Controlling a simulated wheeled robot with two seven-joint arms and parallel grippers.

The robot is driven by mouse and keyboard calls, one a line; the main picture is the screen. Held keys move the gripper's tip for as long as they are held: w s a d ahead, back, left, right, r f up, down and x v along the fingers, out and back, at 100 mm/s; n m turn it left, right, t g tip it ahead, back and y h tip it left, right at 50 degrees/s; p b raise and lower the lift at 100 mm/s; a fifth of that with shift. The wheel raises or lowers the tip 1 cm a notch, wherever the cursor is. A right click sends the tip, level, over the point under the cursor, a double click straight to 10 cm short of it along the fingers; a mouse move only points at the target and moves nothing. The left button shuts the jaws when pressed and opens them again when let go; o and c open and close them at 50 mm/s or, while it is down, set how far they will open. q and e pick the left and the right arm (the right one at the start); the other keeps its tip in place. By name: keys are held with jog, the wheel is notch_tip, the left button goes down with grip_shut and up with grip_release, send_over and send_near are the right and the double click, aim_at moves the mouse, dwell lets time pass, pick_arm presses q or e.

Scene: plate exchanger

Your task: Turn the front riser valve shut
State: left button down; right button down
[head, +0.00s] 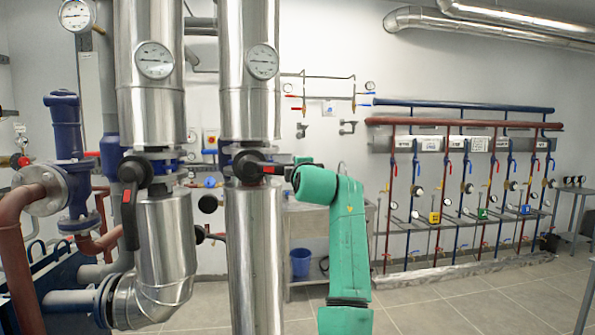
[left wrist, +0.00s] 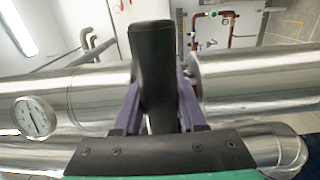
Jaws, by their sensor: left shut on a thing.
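Two silver insulated risers each carry a valve with a round black hub and a lever. The valve on the right-hand riser (head: 248,167) has its red-and-black lever (head: 272,169) pointing right, across the pipe. The valve on the left-hand riser (head: 134,172) has its lever (head: 129,215) hanging down along the pipe. My left gripper (head: 292,172) is at the outer end of the right-hand lever, its fingers mostly hidden in the head view. In the left wrist view, the purple fingers of my left gripper (left wrist: 157,105) are shut around a black lever grip (left wrist: 152,60). My right gripper is not in view.
Round gauges (head: 154,60) sit on the risers above the valves. A blue valve body (head: 68,150) and red pipe (head: 20,240) stand at the left. A steel bench (head: 325,207) and blue bucket (head: 300,264) are behind. Open floor (head: 450,305) lies to the right.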

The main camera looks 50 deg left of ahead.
pick_arm(q)
jog(key=shift+s+r, duration=0.1)
jog(key=shift+r, duration=0.45)
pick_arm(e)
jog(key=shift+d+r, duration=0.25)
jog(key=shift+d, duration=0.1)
pick_arm(q)
jog(key=shift+c, duration=2.4)
grip_release()
jog(key=shift+f, duration=0.15)
jog(key=shift+d+f, duration=0.1)
jog(key=shift+d, duration=0.05)
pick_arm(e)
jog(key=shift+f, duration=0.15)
pick_arm(q)
jog(key=b+v, duration=0.6)
jog(key=v, duration=0.8)
jog(key=shift+d, duration=0.15)
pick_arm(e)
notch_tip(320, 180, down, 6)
